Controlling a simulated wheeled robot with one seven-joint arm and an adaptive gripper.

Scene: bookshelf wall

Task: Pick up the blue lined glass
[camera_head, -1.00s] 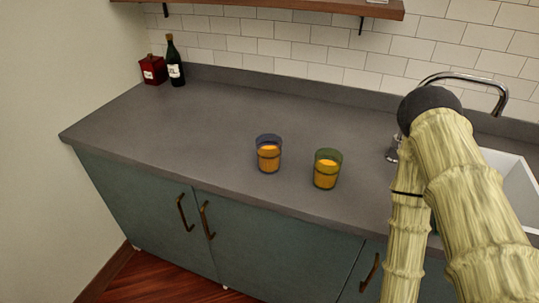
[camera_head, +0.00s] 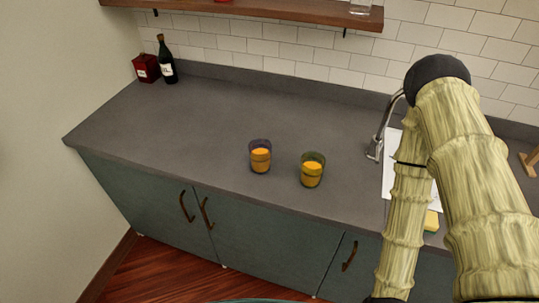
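The blue lined glass (camera_head: 260,157) stands upright on the grey counter, near its front edge, with orange contents inside. A similar green-tinted glass (camera_head: 312,170) stands just to its right, a small gap apart, also with orange contents. My arm, with a bamboo-like surface, fills the right side of the head view. My gripper is not visible; the arm's lower end runs out of the bottom of the picture.
The grey counter (camera_head: 190,130) is clear around the glasses. A dark bottle (camera_head: 167,62) and a red box (camera_head: 146,68) stand at its back left corner. A faucet (camera_head: 377,140) and white sink are at right, partly behind my arm. A wooden shelf (camera_head: 250,9) hangs above.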

